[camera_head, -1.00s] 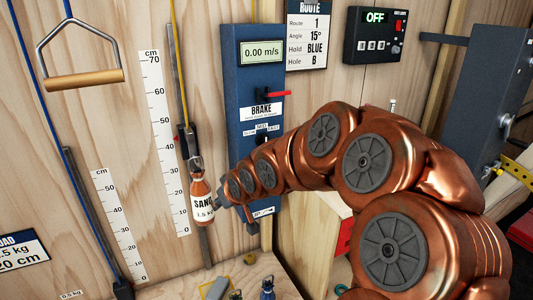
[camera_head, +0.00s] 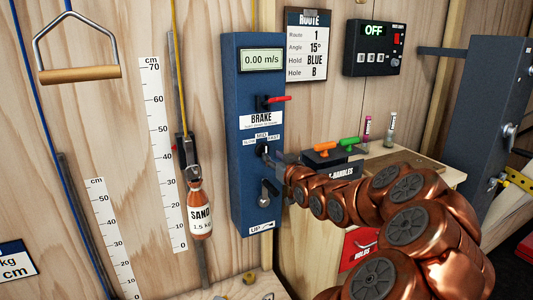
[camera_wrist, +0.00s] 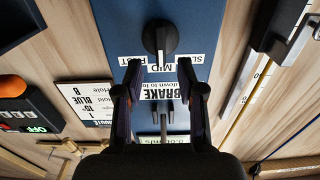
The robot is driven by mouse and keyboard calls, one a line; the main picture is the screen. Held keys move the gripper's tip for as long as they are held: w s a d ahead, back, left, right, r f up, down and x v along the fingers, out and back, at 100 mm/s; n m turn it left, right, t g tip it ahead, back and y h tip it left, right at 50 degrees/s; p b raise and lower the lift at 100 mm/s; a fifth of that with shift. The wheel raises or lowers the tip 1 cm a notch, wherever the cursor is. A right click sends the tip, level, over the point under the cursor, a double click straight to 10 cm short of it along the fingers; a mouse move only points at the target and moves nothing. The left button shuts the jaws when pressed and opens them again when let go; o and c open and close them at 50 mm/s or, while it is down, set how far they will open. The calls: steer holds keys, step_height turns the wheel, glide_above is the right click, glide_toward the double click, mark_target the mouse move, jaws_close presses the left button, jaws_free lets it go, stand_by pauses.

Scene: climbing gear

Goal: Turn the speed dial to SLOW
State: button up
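The speed dial (camera_head: 263,149) is a dark knob on the blue panel (camera_head: 243,195), below the BRAKE label, with SLOW, MID and FAST marked around it. In the wrist view the dial (camera_wrist: 160,38) appears upside down; its white pointer line points at MID, with SLOW to the right and FAST to the left. My gripper (camera_wrist: 158,68) is open and empty, its two fingers spread wide on either side of the dial's line, with the dial just ahead of the tips. In the head view my gripper (camera_head: 276,157) is close to the panel beside the dial; contact cannot be told.
The red brake lever (camera_head: 278,99) is above the dial and a grey crank (camera_head: 267,193) below. The display (camera_head: 262,59) reads 0.00 m/s. A sand bottle (camera_head: 200,215) hangs left of the panel. Orange (camera_head: 325,147) and green (camera_head: 349,141) handles stand to the right.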

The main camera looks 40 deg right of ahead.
mark_target(264, 151)
steer(key=shift+p+x, duration=0.3)
steer(key=shift+x, duration=2.35)
steer(key=shift+f, duration=0.1)
jaws_close()
